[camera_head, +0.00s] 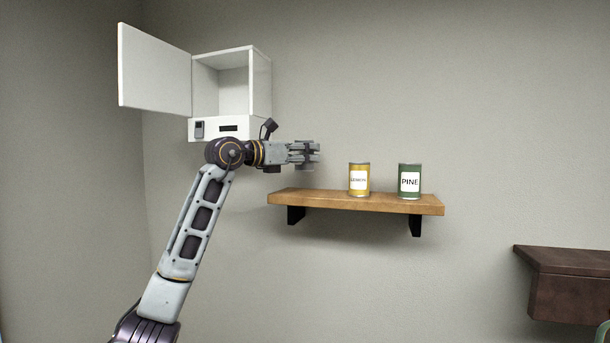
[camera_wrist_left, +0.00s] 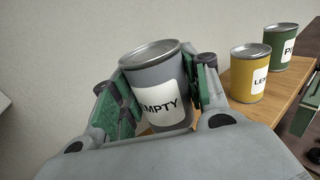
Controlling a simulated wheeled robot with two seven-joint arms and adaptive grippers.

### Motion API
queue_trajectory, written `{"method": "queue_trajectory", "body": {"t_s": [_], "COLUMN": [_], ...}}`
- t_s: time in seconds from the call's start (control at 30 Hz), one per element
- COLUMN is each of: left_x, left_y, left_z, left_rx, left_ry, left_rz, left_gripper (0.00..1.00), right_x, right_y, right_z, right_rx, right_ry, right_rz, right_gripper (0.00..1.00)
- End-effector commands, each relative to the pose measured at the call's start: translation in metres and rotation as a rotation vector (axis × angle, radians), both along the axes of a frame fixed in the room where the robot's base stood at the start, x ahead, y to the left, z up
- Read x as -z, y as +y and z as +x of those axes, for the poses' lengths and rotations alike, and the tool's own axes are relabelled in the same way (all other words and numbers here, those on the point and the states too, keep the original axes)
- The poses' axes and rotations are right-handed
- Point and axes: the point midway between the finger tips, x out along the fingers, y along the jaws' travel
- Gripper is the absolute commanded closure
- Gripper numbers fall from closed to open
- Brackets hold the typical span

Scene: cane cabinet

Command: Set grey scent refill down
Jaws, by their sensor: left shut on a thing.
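The grey scent refill (camera_wrist_left: 158,90) is a grey can with a white label reading "EMPTY", seen in the left wrist view. My left gripper (camera_wrist_left: 160,92) is shut on it, one finger on each side, and holds it nearly upright. In the head view my left gripper (camera_head: 304,152) is above the left end of the wooden shelf (camera_head: 290,197), left of the cans there. The grey can is mostly hidden by the fingers in that view. Whether its base touches the shelf cannot be told.
A yellow can (camera_head: 359,180) labelled "LEMON" and a green can (camera_head: 410,181) labelled "PINE" stand on the shelf's middle and right. A white wall cabinet (camera_head: 259,80) at upper left has its door (camera_head: 153,70) open. A dark brown ledge (camera_head: 570,262) is at lower right.

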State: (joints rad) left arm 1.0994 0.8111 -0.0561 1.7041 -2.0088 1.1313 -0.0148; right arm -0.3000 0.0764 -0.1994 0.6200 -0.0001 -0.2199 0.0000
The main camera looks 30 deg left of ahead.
Motion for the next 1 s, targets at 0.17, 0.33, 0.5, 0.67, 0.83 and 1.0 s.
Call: {"method": "queue_trajectory", "body": {"t_s": [0.17, 0.33, 0.5, 0.67, 0.83, 1.0], "left_x": [0.011, 0.013, 0.013, 0.014, 0.022, 0.034], "left_y": [-0.001, 0.000, 0.000, 0.000, -0.001, -0.001], "left_z": [0.000, 0.000, 0.000, 0.000, 0.000, 0.000], "left_rx": [0.001, 0.001, 0.001, 0.001, 0.001, 0.001], "left_ry": [0.000, 0.000, 0.000, 0.000, 0.002, 0.002], "left_rz": [0.000, 0.000, 0.000, 0.000, 0.001, 0.001], "left_gripper": [0.79, 0.79, 0.79, 0.79, 0.79, 0.79], "right_x": [0.000, 0.000, 0.000, 0.000, 0.000, 0.000], "right_y": [0.002, 0.001, -0.002, -0.005, -0.006, -0.006], "right_z": [0.000, 0.000, 0.000, 0.000, 0.000, 0.000], "right_rx": [0.001, 0.000, -0.001, -0.002, -0.002, -0.002], "right_ry": [-0.001, 0.000, 0.000, 0.000, 0.000, 0.000], "right_rz": [0.002, 0.001, -0.002, -0.005, -0.006, -0.006], "right_gripper": [0.60, 0.60, 0.60, 0.60, 0.60, 0.60]}}
